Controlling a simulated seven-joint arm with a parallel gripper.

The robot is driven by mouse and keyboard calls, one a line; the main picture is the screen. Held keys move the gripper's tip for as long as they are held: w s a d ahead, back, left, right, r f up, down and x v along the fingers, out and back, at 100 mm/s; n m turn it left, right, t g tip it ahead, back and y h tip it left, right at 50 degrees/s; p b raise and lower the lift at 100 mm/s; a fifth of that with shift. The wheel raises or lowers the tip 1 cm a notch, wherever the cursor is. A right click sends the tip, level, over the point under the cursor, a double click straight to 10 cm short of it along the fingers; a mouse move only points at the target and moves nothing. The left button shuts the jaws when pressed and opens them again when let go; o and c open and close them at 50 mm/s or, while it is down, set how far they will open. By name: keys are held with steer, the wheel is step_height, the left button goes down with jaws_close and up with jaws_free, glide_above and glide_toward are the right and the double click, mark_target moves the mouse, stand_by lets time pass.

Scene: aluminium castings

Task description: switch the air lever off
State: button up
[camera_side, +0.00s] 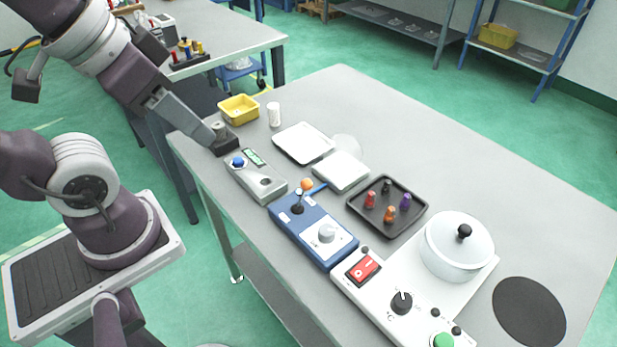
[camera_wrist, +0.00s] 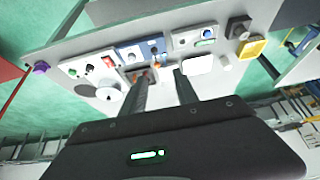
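A blue control box (camera_side: 312,232) stands along the near side of the table. A short lever with an orange ball (camera_side: 306,185) rises from its black base at the box's far end; it stands close to upright. I cannot read any label marking it as the air lever. The blue box also shows in the wrist view (camera_wrist: 130,53). My gripper (camera_side: 207,135) is at the table's far left corner, away from the lever, and overlaps a dark block (camera_side: 222,146) in the side view. In the wrist view my two fingers (camera_wrist: 160,76) are apart, with nothing held between them.
A grey box with a blue button (camera_side: 257,182) stands between my gripper and the blue box. A yellow bin (camera_side: 239,109), white cup (camera_side: 273,114), white trays (camera_side: 303,143), dark peg tray (camera_side: 387,222) and white pot (camera_side: 456,252) surround them. The far right tabletop is clear.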

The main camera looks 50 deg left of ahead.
steer(key=shift+w, duration=0.15)
steer(key=c, duration=0.3)
steer(key=w+g, duration=0.1)
steer(key=w, duration=0.1)
steer(key=w+r+m+g, duration=0.1)
steer(key=w, duration=0.4)
steer(key=shift+w+a+r+g, duration=0.1)
steer(key=shift+a+r+g, duration=0.2)
steer(key=shift+a+g, duration=0.1)
jaws_close()
steer(key=w+a+f+m+g+h, duration=0.1)
steer(key=w+a+f+m+g, duration=0.1)
steer(key=w+f, duration=0.4)
steer(key=w+a+f+m+g+h, duration=0.2)
steer(key=w+f, duration=0.4)
steer(key=w, duration=0.5)
steer(key=shift+a+f+m+g+h, duration=0.3)
steer(key=shift+a+g, duration=0.5)
steer(key=shift+a, duration=0.25)
steer(key=shift+w, duration=0.1)
